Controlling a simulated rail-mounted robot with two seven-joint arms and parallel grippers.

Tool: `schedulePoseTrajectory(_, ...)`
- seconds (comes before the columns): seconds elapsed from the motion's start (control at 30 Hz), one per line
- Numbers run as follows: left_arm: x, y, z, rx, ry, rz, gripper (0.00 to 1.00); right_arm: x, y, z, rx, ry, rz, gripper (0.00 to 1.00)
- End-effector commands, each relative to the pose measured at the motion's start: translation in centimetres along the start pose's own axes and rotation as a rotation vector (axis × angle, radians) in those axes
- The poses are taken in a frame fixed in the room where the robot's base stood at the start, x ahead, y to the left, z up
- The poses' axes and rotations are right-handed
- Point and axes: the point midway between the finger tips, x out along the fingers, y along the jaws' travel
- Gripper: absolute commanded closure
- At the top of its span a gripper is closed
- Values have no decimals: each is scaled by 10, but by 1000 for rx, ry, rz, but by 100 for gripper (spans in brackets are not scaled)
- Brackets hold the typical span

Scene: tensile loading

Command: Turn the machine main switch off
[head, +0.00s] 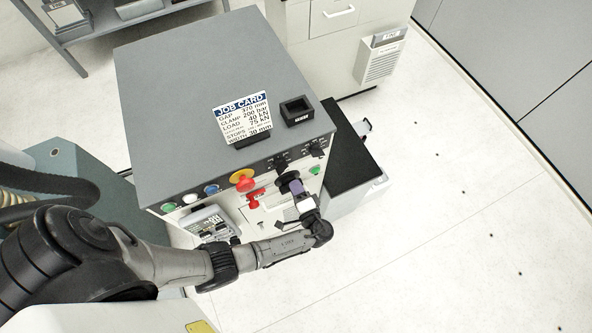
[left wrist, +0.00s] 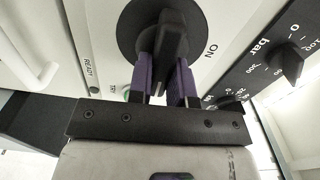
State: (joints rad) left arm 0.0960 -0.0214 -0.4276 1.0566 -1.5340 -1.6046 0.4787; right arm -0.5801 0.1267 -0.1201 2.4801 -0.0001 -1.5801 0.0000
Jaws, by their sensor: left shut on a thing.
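The machine main switch (left wrist: 173,33) is a black rotary knob with a raised bar handle on a round black plate. The word ON is printed to the right of the plate in the left wrist view. My left gripper (left wrist: 166,78) has its two purple fingers on either side of the bar handle and is shut on it. My right gripper is not in view.
A red emergency button (head: 243,182) on a yellow base and a red handle (head: 256,198) sit left of the switch. Smaller black knobs (left wrist: 289,63) lie to its right. A job card (head: 243,115) and a black holder (head: 297,111) are on top. The floor at right is clear.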

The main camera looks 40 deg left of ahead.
Motion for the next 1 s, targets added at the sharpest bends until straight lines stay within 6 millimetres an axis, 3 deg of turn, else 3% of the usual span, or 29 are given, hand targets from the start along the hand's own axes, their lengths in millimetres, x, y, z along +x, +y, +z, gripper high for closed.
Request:
schedulePoseTrajectory(0.73,0,0,-1,77,1,-1,100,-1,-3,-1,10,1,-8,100)
schedulePoseTrajectory(0.77,0,0,-1,78,1,-1,80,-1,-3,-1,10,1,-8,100)
schedulePoseTrajectory(1.0,0,1,0,76,1,0,57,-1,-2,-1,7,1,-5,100)
